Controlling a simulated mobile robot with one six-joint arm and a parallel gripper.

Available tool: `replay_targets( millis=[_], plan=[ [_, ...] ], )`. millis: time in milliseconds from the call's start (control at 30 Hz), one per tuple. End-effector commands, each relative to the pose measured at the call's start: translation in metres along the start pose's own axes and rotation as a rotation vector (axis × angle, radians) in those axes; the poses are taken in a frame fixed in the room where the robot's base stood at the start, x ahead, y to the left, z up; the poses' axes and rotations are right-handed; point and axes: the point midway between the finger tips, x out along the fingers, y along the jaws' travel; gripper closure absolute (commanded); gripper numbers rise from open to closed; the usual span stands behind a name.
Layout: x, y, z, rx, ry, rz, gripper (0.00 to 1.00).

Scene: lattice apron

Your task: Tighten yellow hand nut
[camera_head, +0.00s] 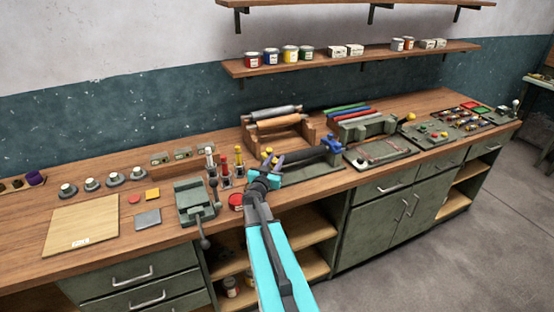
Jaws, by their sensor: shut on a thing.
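The yellow hand nut (269,151) shows as a small yellow spot at the left end of a dark bar fixture (303,158) on the bench. My gripper (266,160) is at that left end, with its fingers up against the yellow nut and closed on it. The fingers and wrist hide most of the nut and its thread, so I cannot tell how far it is turned. A blue clamp-like part (331,143) sits at the right end of the fixture. My arm reaches in from the front edge of the bench.
Several small upright tools (225,170) stand close to my gripper's left. A wooden rack with rollers (277,124) is behind. A flat tray (381,151) lies to the right.

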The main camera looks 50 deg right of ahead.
Motion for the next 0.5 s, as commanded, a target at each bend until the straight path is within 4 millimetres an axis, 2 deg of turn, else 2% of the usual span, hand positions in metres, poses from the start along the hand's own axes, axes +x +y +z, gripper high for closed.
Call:
replay_targets(
  millis=[500],
  plan=[
    [0.0003,0.0028,0.0028,0.0,-0.004,0.202,0.95]
  ],
)
